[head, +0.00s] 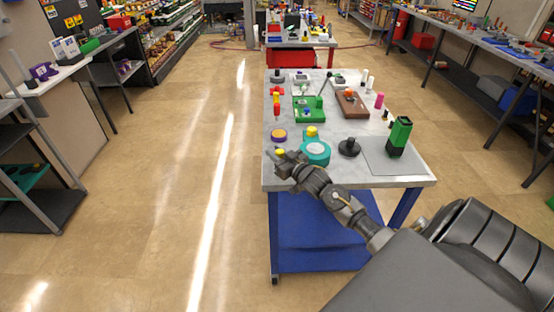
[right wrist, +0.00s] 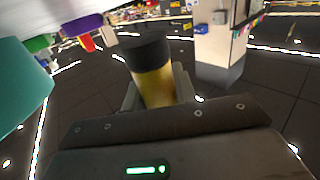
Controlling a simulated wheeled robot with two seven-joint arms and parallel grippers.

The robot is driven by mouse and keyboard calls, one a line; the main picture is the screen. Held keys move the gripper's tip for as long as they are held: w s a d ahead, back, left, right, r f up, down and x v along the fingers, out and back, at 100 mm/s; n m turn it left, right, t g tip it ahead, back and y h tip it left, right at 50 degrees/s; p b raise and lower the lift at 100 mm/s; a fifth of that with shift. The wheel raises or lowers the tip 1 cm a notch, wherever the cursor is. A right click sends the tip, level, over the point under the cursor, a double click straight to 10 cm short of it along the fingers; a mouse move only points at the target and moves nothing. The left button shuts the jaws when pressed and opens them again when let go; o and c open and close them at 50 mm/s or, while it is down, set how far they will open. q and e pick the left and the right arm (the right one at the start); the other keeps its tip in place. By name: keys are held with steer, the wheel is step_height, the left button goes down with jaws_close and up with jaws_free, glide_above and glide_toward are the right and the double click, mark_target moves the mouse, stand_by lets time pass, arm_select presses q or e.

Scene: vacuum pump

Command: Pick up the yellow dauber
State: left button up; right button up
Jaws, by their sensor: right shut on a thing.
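The yellow dauber (right wrist: 153,86), a yellow cylinder with a black end, stands out between the fingers of my right gripper (right wrist: 158,95) in the right wrist view. The fingers are shut on its yellow part. A small yellow bit of the dauber (head: 280,152) shows at the fingertips. Whether the dauber touches the table is hard to tell. My left gripper is out of view.
Open floor lies left of the table.

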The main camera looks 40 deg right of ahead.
steer(key=s+d+r+b, duration=0.2)
steer(key=s+r, duration=0.8)
steer(key=s, duration=0.3)
steer(key=shift+s+d+r+b, duration=0.2)
steer(key=shift+s+d+b, duration=0.1)
steer(key=shift+s+d, duration=0.1)
